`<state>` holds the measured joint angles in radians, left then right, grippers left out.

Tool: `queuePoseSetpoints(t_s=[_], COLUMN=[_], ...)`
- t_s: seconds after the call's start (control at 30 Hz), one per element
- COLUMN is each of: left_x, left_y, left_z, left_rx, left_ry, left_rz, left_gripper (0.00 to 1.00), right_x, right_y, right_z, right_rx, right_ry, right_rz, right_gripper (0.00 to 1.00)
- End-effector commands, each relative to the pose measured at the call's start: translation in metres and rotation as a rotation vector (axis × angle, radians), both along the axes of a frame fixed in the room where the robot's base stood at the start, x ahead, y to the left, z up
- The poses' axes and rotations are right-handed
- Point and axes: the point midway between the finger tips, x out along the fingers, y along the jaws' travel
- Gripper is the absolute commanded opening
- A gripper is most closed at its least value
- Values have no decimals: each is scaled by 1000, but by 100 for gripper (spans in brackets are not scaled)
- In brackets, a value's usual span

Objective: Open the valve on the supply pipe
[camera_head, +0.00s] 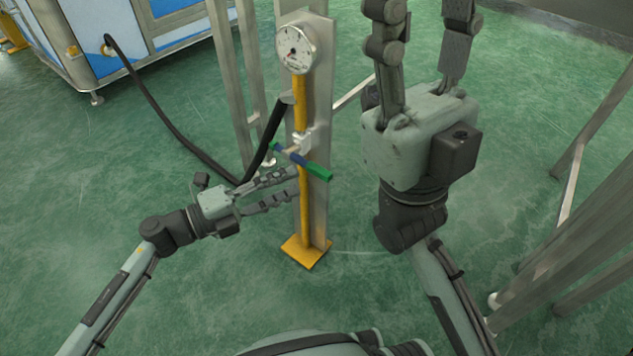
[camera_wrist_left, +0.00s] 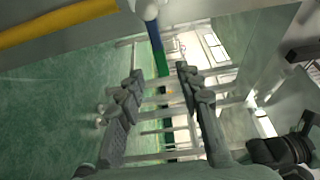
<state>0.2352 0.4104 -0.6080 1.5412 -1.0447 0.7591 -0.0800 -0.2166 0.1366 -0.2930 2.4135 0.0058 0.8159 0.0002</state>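The yellow supply pipe (camera_head: 303,210) stands upright against a metal post and also crosses the upper left of the left wrist view (camera_wrist_left: 60,22). The handle slants down to the right across the pipe. In the left wrist view the handle (camera_wrist_left: 155,45) appears between and beyond the fingertips. My left gripper (camera_head: 295,184) is open and empty, just below the handle in the head view; contact cannot be told. My right gripper (camera_head: 424,30) is open and empty, fingers upward, right of the post.
A round pressure gauge (camera_head: 296,49) tops the pipe. A black hose (camera_head: 180,135) runs from the blue and white machine (camera_head: 110,35) toward the pipe. Metal frame legs (camera_head: 575,235) stand at the right. The green floor in front is clear.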

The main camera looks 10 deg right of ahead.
Motion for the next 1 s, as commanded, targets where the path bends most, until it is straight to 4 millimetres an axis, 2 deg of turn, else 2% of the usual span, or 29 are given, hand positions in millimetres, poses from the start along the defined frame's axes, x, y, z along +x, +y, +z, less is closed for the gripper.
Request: queuePoseSetpoints(t_s=[0.3,0.5,0.83,0.87,1.0], left_x=[11,17,19,19,19], left_y=[-47,-68,-73,-73,-73], left_z=[1,1,1,1,1], left_rx=[-2,-1,-1,-1,-2], left_ry=[-4,-2,0,0,-1], left_rz=[-8,-6,-5,-5,-5], left_gripper=[35,35,35,34,17], right_x=[-1,0,1,1,1], right_y=[1,2,2,2,2], right_z=[0,1,2,2,2], right_rx=[-12,-20,-23,-23,-23], right_ry=[-26,-33,-34,-34,-34], right_rz=[1,0,0,0,0], right_gripper=[40,40,40,40,40])
